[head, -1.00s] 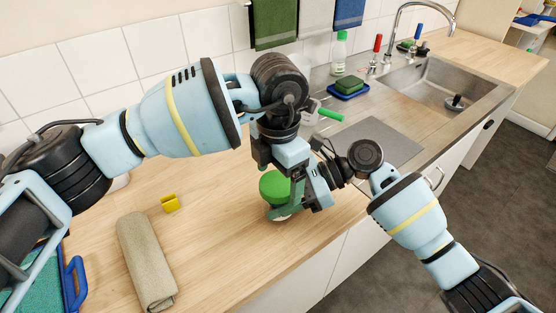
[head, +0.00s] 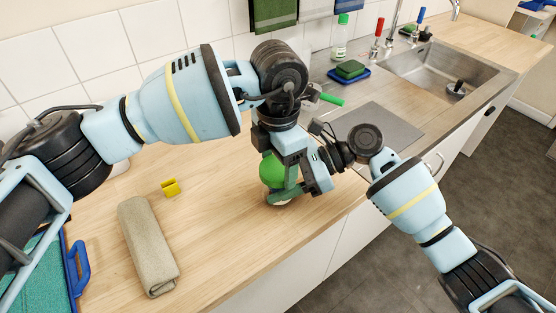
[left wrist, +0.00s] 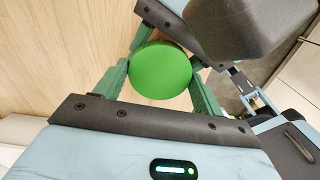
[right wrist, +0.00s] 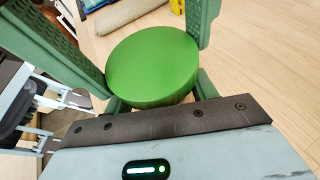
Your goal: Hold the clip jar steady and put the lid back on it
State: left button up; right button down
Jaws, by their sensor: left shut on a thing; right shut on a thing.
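The round green lid (head: 271,170) is below my left gripper in the head view. In the left wrist view the lid (left wrist: 160,70) lies flat between the green fingers of my left gripper (left wrist: 160,85), which is shut on it. My right gripper (head: 287,193) comes in low from the right, its fingers around the clip jar (head: 280,203), whose pale lower part just shows above the worktop. In the right wrist view the lid (right wrist: 153,66) covers the jar. The gap between lid and jar rim is hidden, so I cannot tell whether they touch.
A yellow clip (head: 170,187) and a rolled beige towel (head: 148,245) lie to the left on the wooden worktop (head: 225,235). A blue tray with a green sponge (head: 350,69) and the sink (head: 440,75) are at the back right. The worktop's front edge is close by.

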pick_arm(q)
jog(key=m, duration=0.4)
jog(key=shift+m, duration=0.4)
jog(key=m, duration=0.4)
jog(key=o, duration=1.1)
jog(key=shift+r, duration=0.1)
jog(key=shift+r, duration=2.15)
jog(key=shift+c, duration=0.4)
